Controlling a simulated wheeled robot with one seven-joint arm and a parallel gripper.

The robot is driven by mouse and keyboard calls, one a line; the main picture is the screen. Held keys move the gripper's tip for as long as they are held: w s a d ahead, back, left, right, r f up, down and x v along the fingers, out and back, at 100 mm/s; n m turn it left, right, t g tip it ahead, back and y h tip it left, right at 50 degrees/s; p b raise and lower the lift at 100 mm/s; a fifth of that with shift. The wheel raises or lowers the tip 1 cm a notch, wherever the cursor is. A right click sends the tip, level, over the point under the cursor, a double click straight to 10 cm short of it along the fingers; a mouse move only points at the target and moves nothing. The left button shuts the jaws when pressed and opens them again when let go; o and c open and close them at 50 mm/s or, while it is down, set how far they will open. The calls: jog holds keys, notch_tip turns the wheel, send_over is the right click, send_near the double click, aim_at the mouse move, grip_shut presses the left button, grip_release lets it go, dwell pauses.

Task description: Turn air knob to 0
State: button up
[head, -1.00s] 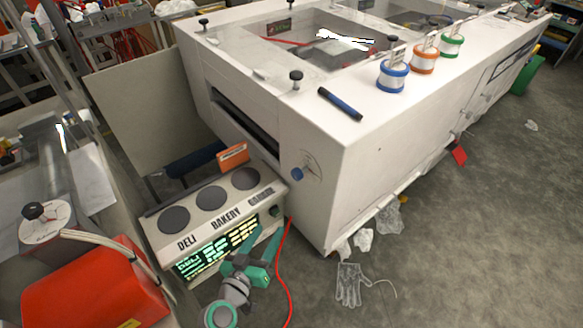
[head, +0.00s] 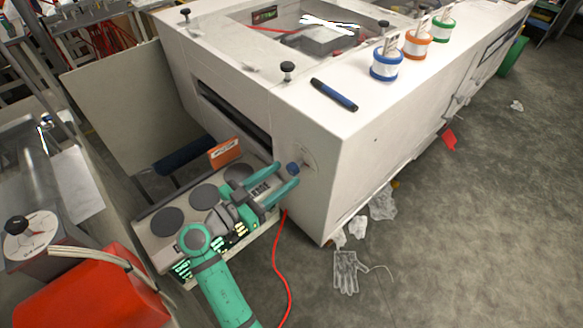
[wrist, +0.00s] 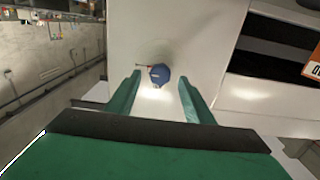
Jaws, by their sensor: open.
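The air knob (head: 292,168) is a small blue knob on the front end face of the large white machine (head: 350,150). In the wrist view the blue knob (wrist: 160,74) sits between and just beyond my two green fingers, with a small pointer line to its left. The dial markings are too faint to read. My gripper (head: 288,178) is open and empty, its fingertips close to the knob. I cannot tell whether a finger touches it. In the wrist view my gripper (wrist: 158,92) spreads on both sides of the knob.
A deli-bakery panel with round dark plates (head: 165,222) lies below my arm. An orange box (head: 224,152) stands behind it. A red cable (head: 285,265) hangs by the machine. A clear glove (head: 346,272) lies on the floor. A blue marker (head: 334,95) and spools (head: 387,64) sit on top.

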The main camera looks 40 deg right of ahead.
aim_at(290, 171)
jog(key=shift+w+d, duration=0.15)
jog(key=shift+d, duration=2.15)
jog(key=c, duration=1)
